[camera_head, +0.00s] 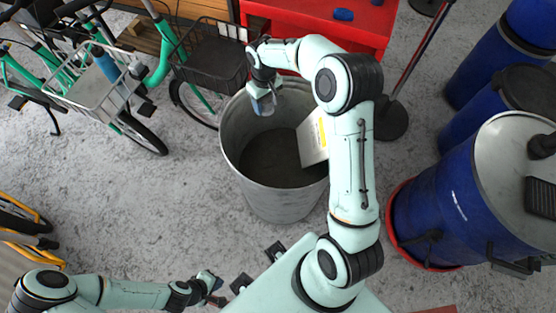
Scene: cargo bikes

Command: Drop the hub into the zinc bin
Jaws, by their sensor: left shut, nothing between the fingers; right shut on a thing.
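The zinc bin (233,150) is a round grey metal bin, open at the top, standing on the concrete floor in the middle of the view. My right gripper (264,104) is above the back part of the bin's opening, pointing down. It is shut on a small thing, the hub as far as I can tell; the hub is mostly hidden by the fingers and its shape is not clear. My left gripper (214,287) is low in the view, in front of the bin and apart from it, shut and empty.
A white and yellow carton (314,139) leans inside the bin at the right. A red bench (330,32) stands behind. Green bikes (122,75) with baskets are at the left, blue drums (437,205) at the right. The floor left of the bin is clear.

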